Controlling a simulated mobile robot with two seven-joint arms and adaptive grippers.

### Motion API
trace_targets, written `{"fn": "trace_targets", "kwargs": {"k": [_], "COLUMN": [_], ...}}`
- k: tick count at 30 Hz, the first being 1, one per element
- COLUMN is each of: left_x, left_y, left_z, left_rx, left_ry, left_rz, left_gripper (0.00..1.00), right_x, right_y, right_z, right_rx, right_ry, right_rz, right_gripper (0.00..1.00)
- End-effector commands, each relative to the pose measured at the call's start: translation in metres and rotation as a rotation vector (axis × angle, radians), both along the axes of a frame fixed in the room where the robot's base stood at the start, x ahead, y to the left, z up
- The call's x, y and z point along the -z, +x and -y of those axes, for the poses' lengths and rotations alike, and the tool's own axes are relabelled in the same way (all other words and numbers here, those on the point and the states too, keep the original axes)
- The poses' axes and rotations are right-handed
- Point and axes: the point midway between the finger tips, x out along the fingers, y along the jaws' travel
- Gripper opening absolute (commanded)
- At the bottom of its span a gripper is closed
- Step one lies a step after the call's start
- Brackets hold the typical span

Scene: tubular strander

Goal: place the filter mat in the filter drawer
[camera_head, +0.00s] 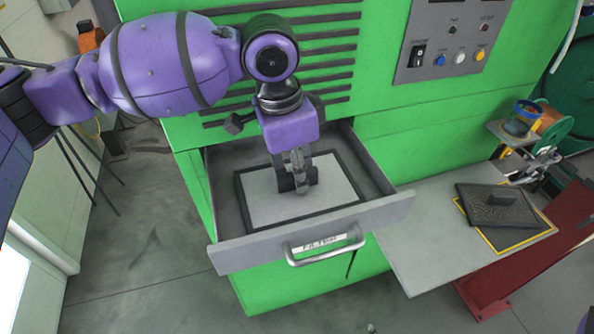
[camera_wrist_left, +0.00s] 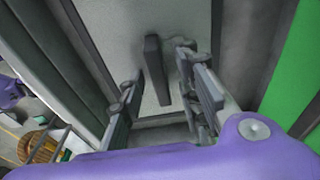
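The drawer (camera_head: 240,252) in the green machine is pulled open, with a label and handle on its front. A light grey filter mat with a dark frame (camera_head: 330,191) lies flat inside; its pale face also shows in the left wrist view (camera_wrist_left: 125,45). A dark grip bar (camera_wrist_left: 157,70) stands on the mat. My left gripper (camera_head: 298,186) points down over the mat's middle. In the left wrist view its fingers (camera_wrist_left: 165,108) are apart, with the bar between them and gaps showing at both sides. My right gripper is not in view.
A control panel (camera_head: 450,42) is above. The shelf's near left part is clear.

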Motion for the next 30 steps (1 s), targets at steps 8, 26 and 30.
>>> {"fn": "trace_targets", "kwargs": {"k": [8,26,30], "left_x": [-0.057,-0.115,-0.114], "left_y": [-0.002,-0.006,-0.006], "left_z": [-0.007,-0.016,-0.016], "left_rx": [0.000,0.000,0.000], "left_ry": [-0.002,-0.001,-0.001], "left_rz": [0.005,-0.003,-0.002], "left_gripper": [0.31,0.31,0.31], "right_x": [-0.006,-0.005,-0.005], "right_y": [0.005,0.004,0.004], "right_z": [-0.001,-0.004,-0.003], "right_rx": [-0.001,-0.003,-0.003], "right_ry": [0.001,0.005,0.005], "right_rz": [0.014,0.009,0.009], "right_gripper": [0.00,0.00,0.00]}}
